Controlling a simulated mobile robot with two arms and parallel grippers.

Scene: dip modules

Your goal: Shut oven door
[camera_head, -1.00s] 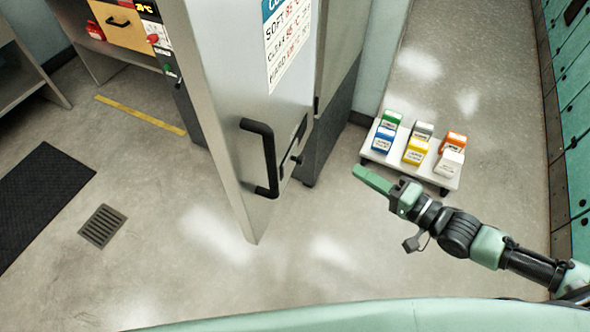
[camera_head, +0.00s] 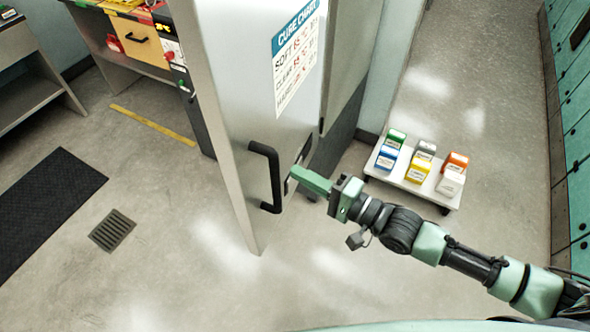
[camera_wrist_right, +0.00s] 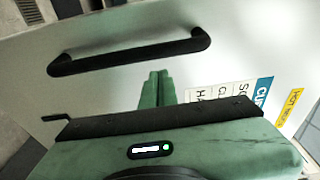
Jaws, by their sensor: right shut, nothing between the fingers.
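The oven door (camera_head: 250,95) is a tall pale panel standing open, swung out from the grey oven body (camera_head: 350,80). It carries a black bar handle (camera_head: 272,178) and a cure chart (camera_head: 297,55). My right gripper (camera_head: 296,171) is shut and empty, its green fingers just right of the handle in the head view, hiding part of the latch plate behind. In the right wrist view the shut fingertips (camera_wrist_right: 158,76) point at the door face (camera_wrist_right: 235,50), below the handle (camera_wrist_right: 130,53). I cannot tell whether they touch the door. My left gripper is not in view.
A low white cart (camera_head: 408,183) with several coloured boxes stands right of the oven. A dark mat (camera_head: 45,210) and a floor drain (camera_head: 112,231) lie at left. Teal lockers (camera_head: 575,130) line the right edge. The floor before the door is clear.

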